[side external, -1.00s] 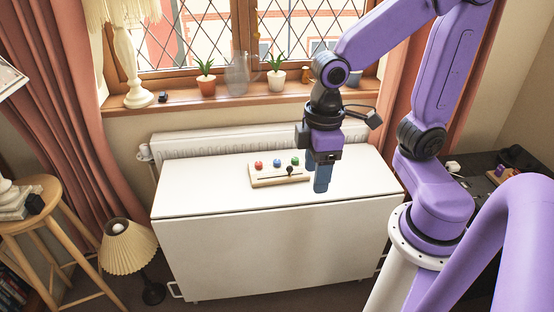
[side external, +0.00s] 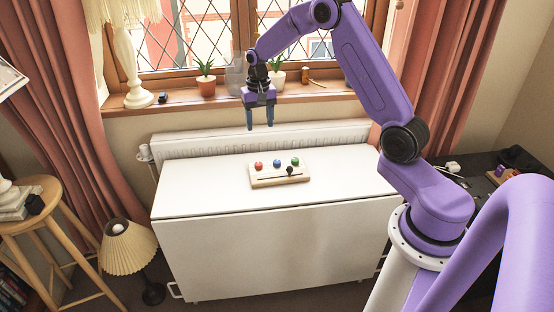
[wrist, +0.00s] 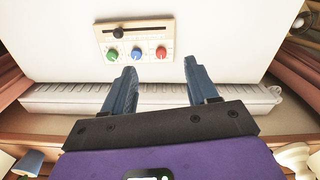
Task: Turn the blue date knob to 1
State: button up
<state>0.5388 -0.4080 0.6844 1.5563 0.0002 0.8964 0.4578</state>
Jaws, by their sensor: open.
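The blue knob (side external: 277,163) is the middle one of three on a cream panel (side external: 262,181) lying on the white table. A red knob (side external: 258,165) is on its left and a green knob (side external: 295,161) on its right. In the wrist view, the blue knob (wrist: 136,54) sits between green and red, ahead of the fingers. Its date marks are too small to read. My gripper (side external: 260,127) is open and empty, pointing down above the radiator, behind and higher than the panel. The fingers (wrist: 160,78) touch nothing.
The panel's front has a slider with a black handle (side external: 290,171). The white tabletop (side external: 200,190) is otherwise clear. A radiator (side external: 200,145) stands behind it. Plant pots (side external: 206,87) and other items line the windowsill close behind my gripper.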

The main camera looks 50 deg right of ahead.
aim_at(277, 161)
jog(key=w+d+f+m, duration=0.1)
jog(key=d+f+m, duration=0.35)
jog(key=d, duration=0.55)
jog(key=shift+n, duration=0.45)
notch_tip(277, 161, down, 17)
jog(key=shift+d+f, duration=0.1)
jog(key=shift+f, duration=0.05)
jog(key=c, duration=1.1)
